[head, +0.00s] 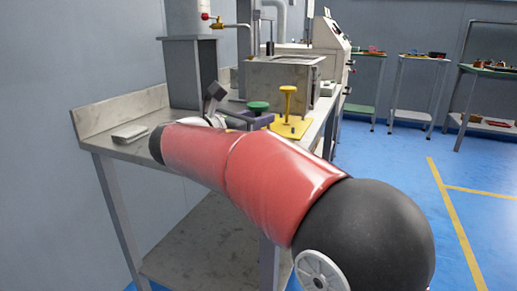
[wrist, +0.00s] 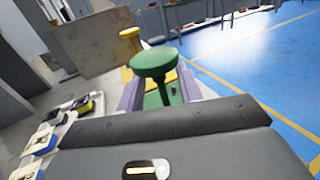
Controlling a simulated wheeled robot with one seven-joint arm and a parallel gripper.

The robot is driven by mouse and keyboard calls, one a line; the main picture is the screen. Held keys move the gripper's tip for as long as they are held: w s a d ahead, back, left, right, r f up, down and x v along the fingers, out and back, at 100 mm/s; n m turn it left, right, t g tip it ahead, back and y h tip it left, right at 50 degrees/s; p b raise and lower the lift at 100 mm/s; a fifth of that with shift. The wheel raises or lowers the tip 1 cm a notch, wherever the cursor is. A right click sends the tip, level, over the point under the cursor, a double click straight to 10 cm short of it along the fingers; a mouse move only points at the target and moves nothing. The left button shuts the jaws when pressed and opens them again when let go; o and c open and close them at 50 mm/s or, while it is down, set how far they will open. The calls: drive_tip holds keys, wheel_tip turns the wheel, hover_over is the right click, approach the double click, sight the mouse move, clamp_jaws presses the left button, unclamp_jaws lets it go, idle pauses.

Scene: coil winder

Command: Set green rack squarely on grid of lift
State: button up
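The green rack has a round knob on a thin post; it shows in the head view (head: 258,106) and close up in the wrist view (wrist: 155,62). Part of its flat green base shows below the knob. My gripper (wrist: 162,92) has two purple-grey fingers, one on each side of the post, with visible gaps between fingers and post. It looks open around the rack. In the head view my gripper (head: 255,119) is partly hidden by my red arm. I cannot make out the lift's grid for certain.
A yellow rack (head: 288,103) with a tall handle stands just right of the green one on the bench (head: 93,117). A grey metal tank (head: 280,78) is behind them. In the wrist view, small black, yellow and blue items (wrist: 60,122) lie at left.

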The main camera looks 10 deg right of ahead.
drive_tip(key=shift+w+d, duration=0.2)
drive_tip(key=shift+d, duration=0.1)
drive_tip(key=shift+c, duration=0.4)
clamp_jaws()
